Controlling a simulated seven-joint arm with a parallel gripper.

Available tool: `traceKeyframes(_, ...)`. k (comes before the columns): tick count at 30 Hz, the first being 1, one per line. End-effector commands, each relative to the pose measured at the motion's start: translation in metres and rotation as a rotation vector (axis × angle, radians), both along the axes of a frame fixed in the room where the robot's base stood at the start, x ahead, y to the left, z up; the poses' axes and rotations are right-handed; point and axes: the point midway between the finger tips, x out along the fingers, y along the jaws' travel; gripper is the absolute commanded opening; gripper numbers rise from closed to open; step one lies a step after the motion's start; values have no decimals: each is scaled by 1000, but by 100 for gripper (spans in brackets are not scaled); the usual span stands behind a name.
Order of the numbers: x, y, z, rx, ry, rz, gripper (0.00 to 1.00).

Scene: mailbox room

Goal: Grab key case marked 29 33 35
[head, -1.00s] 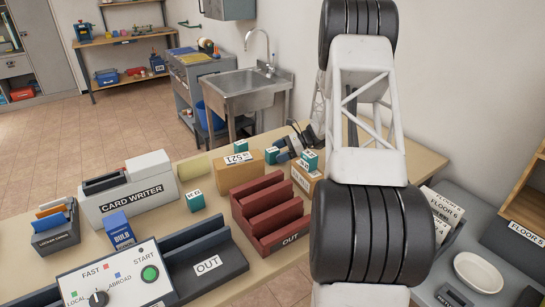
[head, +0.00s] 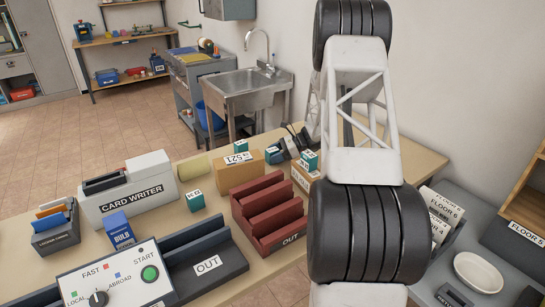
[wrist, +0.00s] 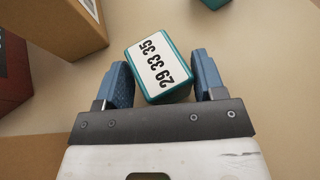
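The key case marked 29 33 35 (wrist: 160,66) is a small teal block with a white label on top. In the wrist view it lies between the blue fingers of my gripper (wrist: 163,78), turned at an angle to them. The fingers are apart, one on each side of it. Slim gaps show beside parts of the case, and I cannot tell whether either finger touches it. In the head view my gripper (head: 290,144) is low over the table's back part, beside a small teal case (head: 272,150), partly hidden by my arm.
A cardboard box labelled 521 (head: 240,170) and another box (head: 303,177) stand close by. Other teal cases stand on that second box (head: 309,160) and near the card writer (head: 195,201). The dark red OUT rack (head: 268,215) is in front.

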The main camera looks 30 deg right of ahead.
Motion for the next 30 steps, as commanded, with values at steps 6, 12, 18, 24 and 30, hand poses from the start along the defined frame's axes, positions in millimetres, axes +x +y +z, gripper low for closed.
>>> traceKeyframes(6,0,0,0,0,0,0,29)
traceKeyframes(12,0,0,0,0,0,0,17)
traceKeyframes(18,0,0,2,0,0,0,17)
traceKeyframes(24,0,0,16,-2,-2,0,17)
traceKeyframes(30,0,0,44,-1,-3,0,17)
